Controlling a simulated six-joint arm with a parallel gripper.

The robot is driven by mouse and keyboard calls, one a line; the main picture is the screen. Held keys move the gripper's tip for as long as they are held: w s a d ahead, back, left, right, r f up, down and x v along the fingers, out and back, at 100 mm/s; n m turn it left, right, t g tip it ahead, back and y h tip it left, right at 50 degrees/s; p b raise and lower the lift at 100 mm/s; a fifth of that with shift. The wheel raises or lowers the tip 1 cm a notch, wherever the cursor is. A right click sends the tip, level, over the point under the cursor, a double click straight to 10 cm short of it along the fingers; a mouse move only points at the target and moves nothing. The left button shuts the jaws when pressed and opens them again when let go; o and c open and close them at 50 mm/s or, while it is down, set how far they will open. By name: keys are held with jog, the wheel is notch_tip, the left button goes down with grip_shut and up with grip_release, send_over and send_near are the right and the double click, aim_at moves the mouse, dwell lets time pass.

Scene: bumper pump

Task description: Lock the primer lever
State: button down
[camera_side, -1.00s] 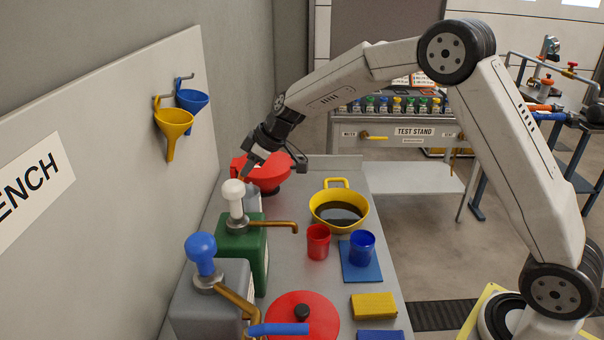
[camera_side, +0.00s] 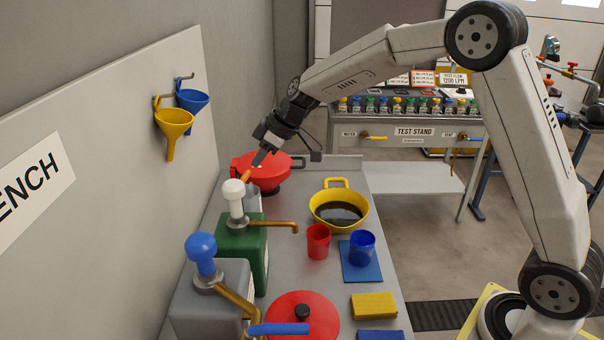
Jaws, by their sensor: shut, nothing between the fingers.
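My gripper (camera_side: 256,163) is shut and empty at the far end of the bench, pointing down and left. Its tips are close beside a small orange piece (camera_side: 246,174); I cannot tell if they touch it or if it is part of the gripper. The green dispenser (camera_side: 251,250) has a white knob (camera_side: 233,190) and a brass spout. The grey dispenser (camera_side: 212,300) in front has a blue knob (camera_side: 201,252) and a spout with a blue handle (camera_side: 280,329). No part is clearly recognisable as the primer lever.
A red lidded vessel (camera_side: 270,176) stands just behind my gripper. A yellow pan of dark liquid (camera_side: 338,212), a red cup (camera_side: 318,241), a blue cup (camera_side: 362,246) and a red lid (camera_side: 305,317) sit to the right. Funnels (camera_side: 173,126) hang on the left panel.

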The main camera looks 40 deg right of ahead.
aim_at(247, 175)
jog(key=v, duration=1)
jog(key=shift+a, duration=0.15)
jog(key=shift+s+r+m+t+h, duration=0.2)
jog(key=shift+m+t+h, duration=0.15)
jog(key=shift+m, duration=0.45)
jog(key=shift+a+f, duration=0.1)
jog(key=shift+f, duration=0.05)
jog(key=x, duration=1.3)
jog(key=shift+w+a+f, duration=0.1)
jog(key=shift+w+f, duration=0.05)
jog(key=shift+f, duration=0.2)
jog(key=shift+f, duration=0.1)
